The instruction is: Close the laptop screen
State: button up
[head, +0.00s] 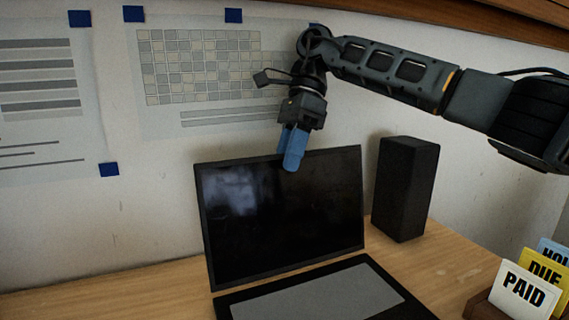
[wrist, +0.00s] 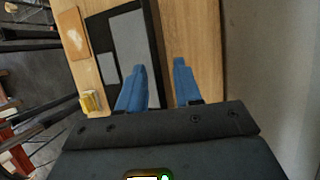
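The laptop stands open on the wooden desk, its dark screen (head: 285,215) raised and its keyboard base (head: 320,295) towards the front. My gripper (head: 291,166) hangs from above at the screen's top edge. The laptop's grey and black base (wrist: 128,38) lies beyond and left of the fingers there.
A black speaker (head: 405,188) stands right of the laptop, near the wall. A card holder with a PAID card (head: 524,291) is at the front right. Papers with a grid chart (head: 200,65) hang on the wall. The desk left of the laptop (head: 110,290) is clear.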

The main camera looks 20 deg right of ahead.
jog(key=shift+x, duration=1.3)
jog(key=shift+c, duration=0.4)
grip_shut()
